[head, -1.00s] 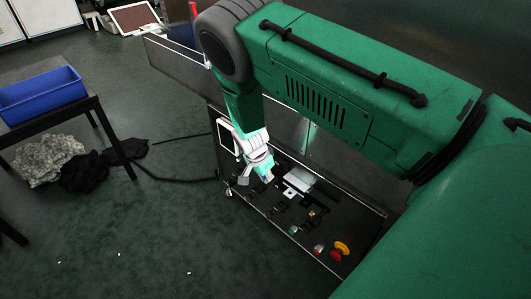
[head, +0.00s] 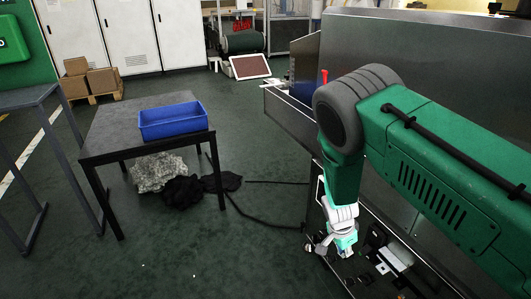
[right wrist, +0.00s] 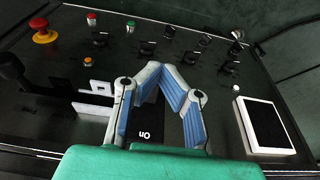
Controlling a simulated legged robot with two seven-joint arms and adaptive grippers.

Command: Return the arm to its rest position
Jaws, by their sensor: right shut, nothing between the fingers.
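My right arm comes in from the right in the head view. Its gripper (head: 346,247) hangs over the near-left part of the dark control panel (head: 378,262). In the right wrist view the gripper (right wrist: 164,78) has its blue-padded fingers drawn together at the tips, with nothing between them. The panel (right wrist: 120,65) lies behind the fingers; I see no clear contact. A dark plate marked "On" (right wrist: 146,125) shows between the finger bases, upside down. My left gripper is in neither view.
The panel bears a red emergency button (right wrist: 43,32), a green button (right wrist: 91,19), several black switches and a white-framed screen (right wrist: 266,126). A metal machine wall (head: 430,55) stands behind my arm. A table (head: 105,130) holds a blue bin (head: 173,122). Open floor lies between table and panel.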

